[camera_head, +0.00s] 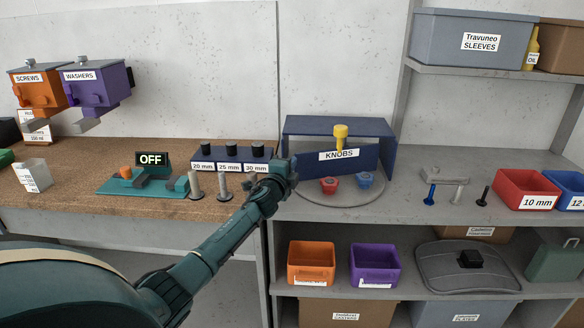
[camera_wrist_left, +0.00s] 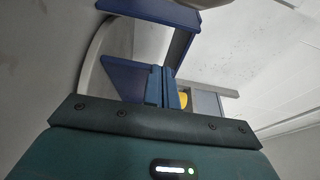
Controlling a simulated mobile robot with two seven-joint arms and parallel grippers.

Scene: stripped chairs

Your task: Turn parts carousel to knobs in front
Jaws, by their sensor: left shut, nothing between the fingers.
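The parts carousel (camera_head: 338,198) is a round grey turntable with dark blue panels. Its panel labelled KNOBS (camera_head: 352,160) faces the front, slightly angled. A red knob (camera_head: 329,185) and a blue knob (camera_head: 365,179) sit on the turntable before this panel. A yellow handle (camera_head: 340,134) stands above the label. My left gripper (camera_head: 290,168) is shut and empty at the carousel's left edge, close to the blue panels; contact cannot be told. In the left wrist view the shut fingers (camera_wrist_left: 164,88) show near a blue panel (camera_wrist_left: 127,78). My right gripper is not in view.
Bolts or pegs (camera_head: 222,188) stand on the wooden bench just left of my left gripper. A size rack (camera_head: 229,160) is behind it. Right of the carousel are a small grey stand (camera_head: 445,176) and a red bin (camera_head: 527,190).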

